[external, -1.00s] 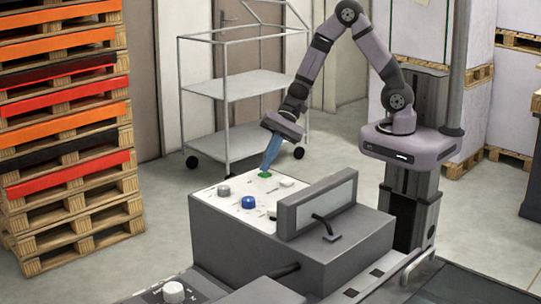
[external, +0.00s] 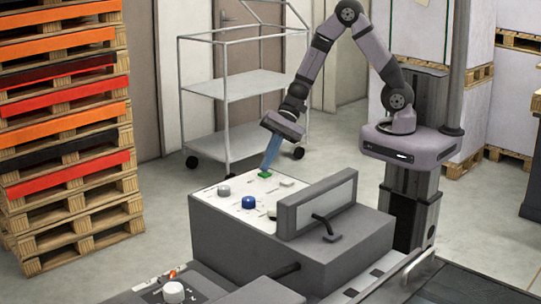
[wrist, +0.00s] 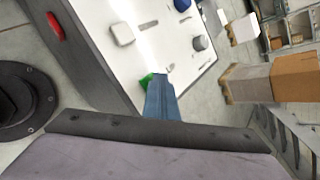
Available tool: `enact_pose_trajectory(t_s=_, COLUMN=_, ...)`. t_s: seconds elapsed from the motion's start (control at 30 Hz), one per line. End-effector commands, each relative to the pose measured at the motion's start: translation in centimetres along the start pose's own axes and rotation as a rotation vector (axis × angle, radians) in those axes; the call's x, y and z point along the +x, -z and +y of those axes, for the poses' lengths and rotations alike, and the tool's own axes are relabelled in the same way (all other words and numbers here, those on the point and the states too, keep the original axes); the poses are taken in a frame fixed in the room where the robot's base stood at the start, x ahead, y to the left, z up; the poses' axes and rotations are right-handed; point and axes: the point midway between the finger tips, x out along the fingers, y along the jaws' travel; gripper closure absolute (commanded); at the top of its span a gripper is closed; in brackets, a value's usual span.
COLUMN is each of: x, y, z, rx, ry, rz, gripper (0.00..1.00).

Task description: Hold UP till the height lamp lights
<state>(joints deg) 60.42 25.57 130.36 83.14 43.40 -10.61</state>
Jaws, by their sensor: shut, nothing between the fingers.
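A grey control console has a white panel (external: 236,207) on top, which also shows in the wrist view (wrist: 180,65). A green button (external: 265,174) sits near the panel's far edge; in the wrist view the green button (wrist: 146,80) shows partly behind my fingers. My gripper (external: 268,166) is shut and empty, its blue fingers angled down with the tips at the green button. The wrist view shows my gripper (wrist: 158,84) covering part of the button, so I cannot tell whether they touch. I cannot identify the height lamp. The button's label is not readable.
The panel also carries a grey knob (external: 223,190), a blue knob (external: 249,202) and a white button (external: 287,182). A raised grey display housing (external: 318,203) stands beside them. A lower panel has a white knob (external: 173,292) and a small orange-red part (external: 172,273). A trolley (external: 240,85) stands behind.

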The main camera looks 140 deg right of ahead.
Motion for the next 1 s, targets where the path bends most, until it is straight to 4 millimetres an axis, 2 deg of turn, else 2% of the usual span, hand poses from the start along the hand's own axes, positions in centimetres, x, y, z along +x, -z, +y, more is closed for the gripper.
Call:
enact_pose_trajectory(t_s=0.33, x=-1.0, y=-0.8, z=-0.8, rx=-0.001, ry=0.0, rz=0.0, gripper=1.0)
enact_pose_trajectory(t_s=0.77, x=-1.1, y=-0.8, z=-0.9, rx=0.0, ry=0.0, rz=0.0, gripper=1.0)
enact_pose_trajectory(t_s=1.0, x=-2.1, y=-1.6, z=-1.6, rx=-0.001, ry=0.001, rz=0.0, gripper=1.0)
